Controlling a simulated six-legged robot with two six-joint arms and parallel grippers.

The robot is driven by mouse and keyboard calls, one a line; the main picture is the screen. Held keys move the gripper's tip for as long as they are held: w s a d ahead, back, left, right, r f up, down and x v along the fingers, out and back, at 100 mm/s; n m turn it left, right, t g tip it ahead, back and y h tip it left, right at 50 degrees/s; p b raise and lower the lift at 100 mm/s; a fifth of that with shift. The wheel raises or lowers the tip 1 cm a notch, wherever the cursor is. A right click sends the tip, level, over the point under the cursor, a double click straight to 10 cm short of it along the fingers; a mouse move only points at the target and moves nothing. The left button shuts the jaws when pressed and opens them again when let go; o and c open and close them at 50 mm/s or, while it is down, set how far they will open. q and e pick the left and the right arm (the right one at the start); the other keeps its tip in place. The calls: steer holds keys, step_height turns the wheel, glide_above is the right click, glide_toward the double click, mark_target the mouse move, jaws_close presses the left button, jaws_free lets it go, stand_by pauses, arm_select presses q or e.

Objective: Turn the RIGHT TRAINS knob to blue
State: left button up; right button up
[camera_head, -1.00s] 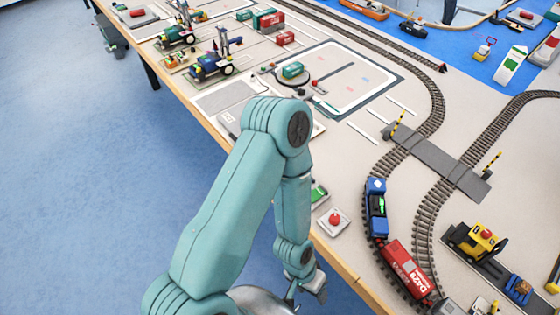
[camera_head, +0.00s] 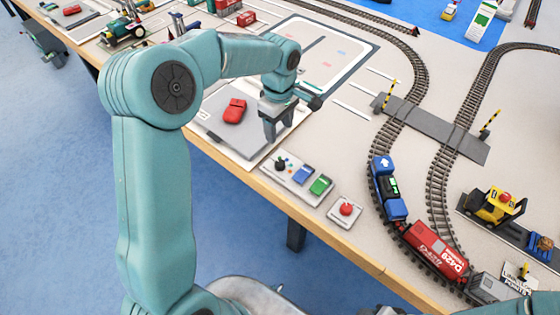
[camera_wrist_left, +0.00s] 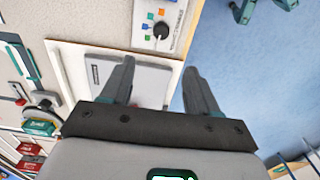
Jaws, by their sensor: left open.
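A black knob (camera_head: 281,164) sits at the left end of a pale control panel (camera_head: 291,181) near the table's front edge. The panel also carries a blue block and a green block. In the left wrist view the knob (camera_wrist_left: 160,30) is near the top, with small coloured squares around it, including blue, orange and green. Its label and pointing direction are too small to read. My left gripper (camera_head: 276,140) is open and empty, just behind the knob and apart from it. In the left wrist view its fingers (camera_wrist_left: 158,68) point toward the panel. My right gripper is out of view.
A grey pad (camera_head: 215,128) with a red object (camera_head: 234,110) lies left of my gripper. A red-button box (camera_head: 346,209) stands right of the panel.

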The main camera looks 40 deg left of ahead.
mark_target(280, 163)
arm_select(q)
steer(key=f, duration=0.9)
steer(key=f+p, duration=0.1)
steer(key=f, duration=0.4)
steer(key=shift+d+f, duration=0.2)
steer(key=shift+d, duration=0.05)
steer(key=shift+s, duration=0.1)
steer(key=c, duration=1)
